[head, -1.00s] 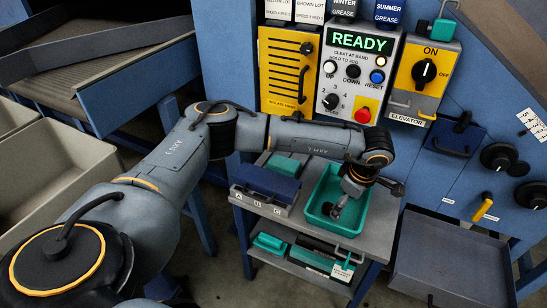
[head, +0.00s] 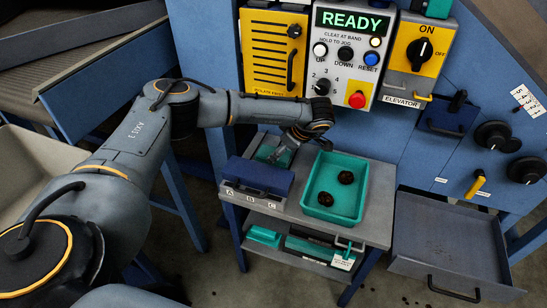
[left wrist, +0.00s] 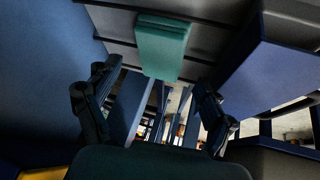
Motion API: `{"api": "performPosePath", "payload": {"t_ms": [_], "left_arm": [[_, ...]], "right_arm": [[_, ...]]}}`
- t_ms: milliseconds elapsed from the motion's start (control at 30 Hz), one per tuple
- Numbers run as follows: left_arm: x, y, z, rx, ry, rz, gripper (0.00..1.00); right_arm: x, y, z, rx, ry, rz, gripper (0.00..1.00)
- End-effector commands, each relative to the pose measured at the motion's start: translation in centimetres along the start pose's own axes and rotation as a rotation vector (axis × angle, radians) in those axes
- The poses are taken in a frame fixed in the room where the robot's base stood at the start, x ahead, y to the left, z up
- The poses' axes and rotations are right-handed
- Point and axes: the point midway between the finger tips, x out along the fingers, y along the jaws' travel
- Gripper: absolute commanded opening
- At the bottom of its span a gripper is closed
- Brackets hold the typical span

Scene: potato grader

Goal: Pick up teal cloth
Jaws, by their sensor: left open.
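The teal cloth (head: 265,153) is a folded piece at the back left of the small grey cart top, behind a blue box, partly covered by my gripper in the head view. My left gripper (head: 281,156) is just above and beside the cloth. In the left wrist view its two fingers (left wrist: 153,105) are wide apart with nothing between them. My right gripper is not in view.
A blue box (head: 258,178) with lettered slots stands right in front of the cloth. A teal tray (head: 334,215) with two dark lumps is to its right. The machine's control panel (head: 352,60) rises close behind. An open grey drawer (head: 447,240) stands at right.

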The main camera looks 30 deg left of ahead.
Motion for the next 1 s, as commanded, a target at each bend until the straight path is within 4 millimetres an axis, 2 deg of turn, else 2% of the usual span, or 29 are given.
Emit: {"api": "performPosePath", "payload": {"t_ms": [200, 300, 600, 800, 833, 1000], "left_arm": [[3.4, -0.2, 0.1, -0.001, 0.001, -0.004, 0.83], [4.5, -0.2, 0.1, -0.001, 0.000, -0.002, 0.83], [4.9, -0.1, 0.1, 0.000, -0.001, -0.001, 0.83], [4.9, -0.1, 0.1, 0.000, -0.001, -0.001, 0.42], [4.9, -0.1, 0.1, 0.000, -0.001, -0.001, 0.38], [4.9, -0.1, 0.1, 0.000, -0.001, -0.002, 0.38]], "right_arm": [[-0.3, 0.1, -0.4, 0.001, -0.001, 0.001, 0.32], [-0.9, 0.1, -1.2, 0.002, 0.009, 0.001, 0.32], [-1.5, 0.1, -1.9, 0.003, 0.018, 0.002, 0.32], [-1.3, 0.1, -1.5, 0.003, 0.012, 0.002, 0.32], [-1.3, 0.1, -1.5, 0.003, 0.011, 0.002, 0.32], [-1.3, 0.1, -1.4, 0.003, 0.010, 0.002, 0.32]]}}
